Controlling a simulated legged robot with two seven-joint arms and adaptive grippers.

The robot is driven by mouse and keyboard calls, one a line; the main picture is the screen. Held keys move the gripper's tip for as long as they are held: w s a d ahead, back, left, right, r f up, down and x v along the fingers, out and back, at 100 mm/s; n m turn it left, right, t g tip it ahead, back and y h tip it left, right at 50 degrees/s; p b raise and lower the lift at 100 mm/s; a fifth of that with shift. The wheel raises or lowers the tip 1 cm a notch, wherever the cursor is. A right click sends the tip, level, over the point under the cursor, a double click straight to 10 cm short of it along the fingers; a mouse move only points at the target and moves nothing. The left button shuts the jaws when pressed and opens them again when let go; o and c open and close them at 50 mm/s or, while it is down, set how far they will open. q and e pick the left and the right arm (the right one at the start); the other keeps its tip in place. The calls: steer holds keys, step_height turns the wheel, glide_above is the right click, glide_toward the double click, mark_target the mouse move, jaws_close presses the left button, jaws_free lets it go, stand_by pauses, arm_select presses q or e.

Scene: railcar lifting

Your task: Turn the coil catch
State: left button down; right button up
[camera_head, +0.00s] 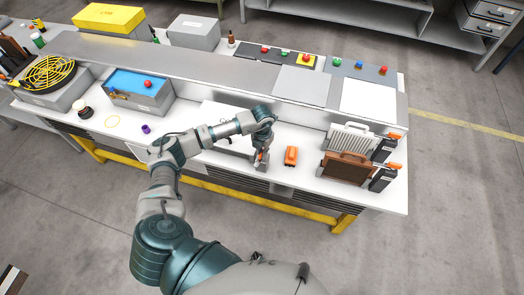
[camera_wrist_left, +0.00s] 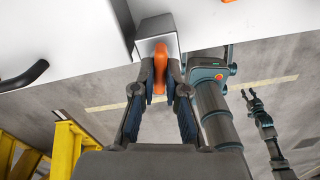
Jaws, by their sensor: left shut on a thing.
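My left gripper (camera_head: 261,160) is low over the front of the white bench, on a small grey block. In the left wrist view my left gripper (camera_wrist_left: 160,85) has its two fingers closed on an upright orange lever (camera_wrist_left: 160,68), which I take for the coil catch. The lever stands against the grey block (camera_wrist_left: 155,28). In the head view the fingers mostly hide this lever. In the left wrist view, part of what looks like my right gripper (camera_wrist_left: 252,97) hangs at the right, away from the bench; its finger opening is unclear.
A separate orange block (camera_head: 291,156) lies just right of my left gripper. A white finned coil (camera_head: 350,137) and a brown one (camera_head: 345,169) stand further right. A blue-topped box (camera_head: 140,88) and a yellow fan guard (camera_head: 48,73) are on the left.

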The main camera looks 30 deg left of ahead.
arm_select(q)
steer(key=shift+w+a+r+n, duration=0.1)
steer(key=shift+w+r+n, duration=0.15)
steer(key=shift+n, duration=0.05)
stand_by(0.4)
steer(key=c, duration=1.3)
jaws_free()
steer(key=shift+c, duration=0.2)
steer(key=shift+o, duration=0.7)
steer(key=shift+f, duration=0.2)
step_height(320, 180, up, 12)
